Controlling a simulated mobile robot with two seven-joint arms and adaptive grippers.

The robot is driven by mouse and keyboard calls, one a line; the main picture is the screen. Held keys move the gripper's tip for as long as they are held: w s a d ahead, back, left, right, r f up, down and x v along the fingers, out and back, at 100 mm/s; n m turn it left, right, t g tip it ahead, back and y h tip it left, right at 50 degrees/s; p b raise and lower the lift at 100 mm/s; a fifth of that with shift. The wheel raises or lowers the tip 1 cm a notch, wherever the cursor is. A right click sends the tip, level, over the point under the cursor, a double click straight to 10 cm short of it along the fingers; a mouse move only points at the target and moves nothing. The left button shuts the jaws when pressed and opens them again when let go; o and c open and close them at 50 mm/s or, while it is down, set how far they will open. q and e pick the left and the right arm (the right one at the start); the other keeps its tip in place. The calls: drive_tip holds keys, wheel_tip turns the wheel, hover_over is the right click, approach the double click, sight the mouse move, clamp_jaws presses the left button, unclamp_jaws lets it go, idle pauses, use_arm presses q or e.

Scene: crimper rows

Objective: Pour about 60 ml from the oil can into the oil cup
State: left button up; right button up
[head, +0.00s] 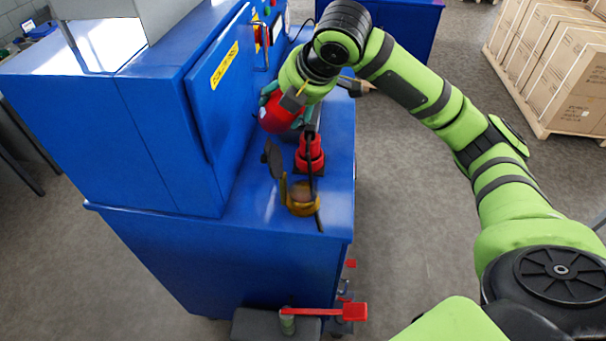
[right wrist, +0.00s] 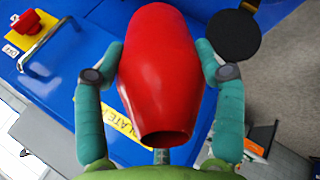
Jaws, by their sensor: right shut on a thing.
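My right gripper (head: 287,101) is shut on the red oil can (head: 277,114), above the blue machine's ledge. In the right wrist view the teal fingers (right wrist: 160,66) press on both sides of the can (right wrist: 160,60), and its round end shows at the bottom. The can looks tilted in the head view; I cannot tell whether anything flows. The brass-coloured oil cup (head: 302,198) stands on the ledge, below and to the right of the can, apart from it. A dark round lid (head: 273,158) stands raised beside the cup; a dark disc (right wrist: 234,36) shows in the wrist view. My left gripper is out of view.
A red stepped fitting (head: 309,156) stands on the blue ledge (head: 338,190) just behind the cup. The blue cabinet (head: 170,110) rises to the left, close to the gripper. A red-handled lever (head: 330,311) is low in front. Floor to the right is open; boxes (head: 565,75) stand farther back.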

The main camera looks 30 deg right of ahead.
drive_tip(key=shift+w+f+g, duration=0.3)
drive_tip(key=shift+w+g, duration=0.05)
drive_tip(key=shift+g, duration=0.45)
drive_tip(key=shift+w+g, duration=0.15)
drive_tip(key=shift+g, duration=0.25)
drive_tip(key=shift+w+r+g, duration=0.35)
drive_tip(key=shift+r+g, duration=0.35)
drive_tip(key=shift+g, duration=0.15)
drive_tip(key=shift+w+r+g, duration=0.35)
drive_tip(key=shift+r+g, duration=0.3)
drive_tip(key=shift+g, duration=0.2)
drive_tip(key=shift+w+d+f+g, duration=0.1)
drive_tip(key=shift+w+f+g, duration=0.25)
drive_tip(key=shift+g, duration=0.45)
